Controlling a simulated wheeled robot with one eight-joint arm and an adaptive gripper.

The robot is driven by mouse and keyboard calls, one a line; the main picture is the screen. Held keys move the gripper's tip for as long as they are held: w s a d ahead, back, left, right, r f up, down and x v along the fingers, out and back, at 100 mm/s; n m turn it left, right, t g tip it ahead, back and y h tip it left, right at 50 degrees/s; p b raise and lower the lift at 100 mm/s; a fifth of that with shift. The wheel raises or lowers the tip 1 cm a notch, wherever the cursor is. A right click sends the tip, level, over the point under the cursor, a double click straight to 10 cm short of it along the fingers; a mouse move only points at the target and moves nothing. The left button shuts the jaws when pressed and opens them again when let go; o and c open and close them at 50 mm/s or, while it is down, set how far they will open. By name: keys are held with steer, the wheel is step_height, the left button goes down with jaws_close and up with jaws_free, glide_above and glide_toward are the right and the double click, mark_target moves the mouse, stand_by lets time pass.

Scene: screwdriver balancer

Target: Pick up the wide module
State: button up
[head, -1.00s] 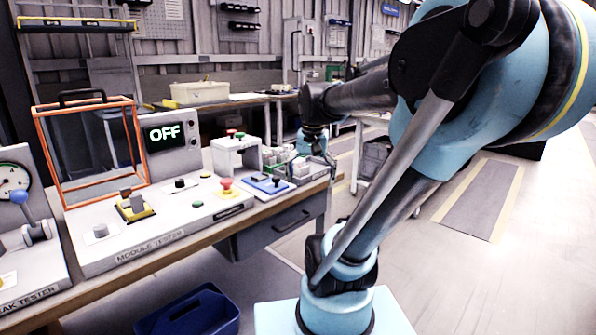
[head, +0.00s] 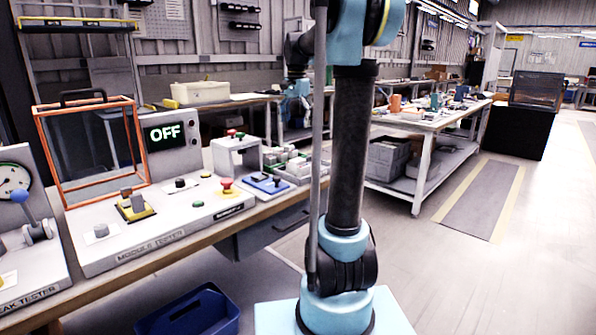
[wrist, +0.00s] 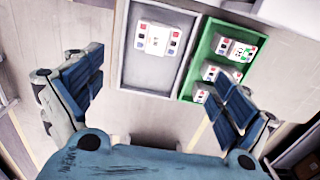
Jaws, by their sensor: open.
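In the wrist view a white module (wrist: 158,40) with red and blue marks lies in a grey tray (wrist: 143,88). It looks wider than several small modules (wrist: 224,47) in the green tray (wrist: 191,72) beside it, so I take it for the wide module. My gripper (wrist: 160,75) is open and empty, its blue-padded fingers spread wide. The module lies beyond the fingertips, toward the top of the picture, apart from them. In the head view my gripper (head: 295,95) is small and partly hidden behind my arm; I cannot make out the wide module there.
The module tester (head: 160,210) with an orange-framed guard (head: 92,150) and an OFF display (head: 166,134) stands on the left bench. A blue bin (head: 190,312) is on the floor below. A loaded side table (head: 430,125) stands at right.

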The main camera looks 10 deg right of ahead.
mark_target(298, 160)
step_height(298, 160, down, 12)
steer(key=shift+r, duration=0.1)
steer(key=shift+d+f, duration=0.2)
steer(key=shift+f, duration=2.45)
steer(key=c, duration=1.2)
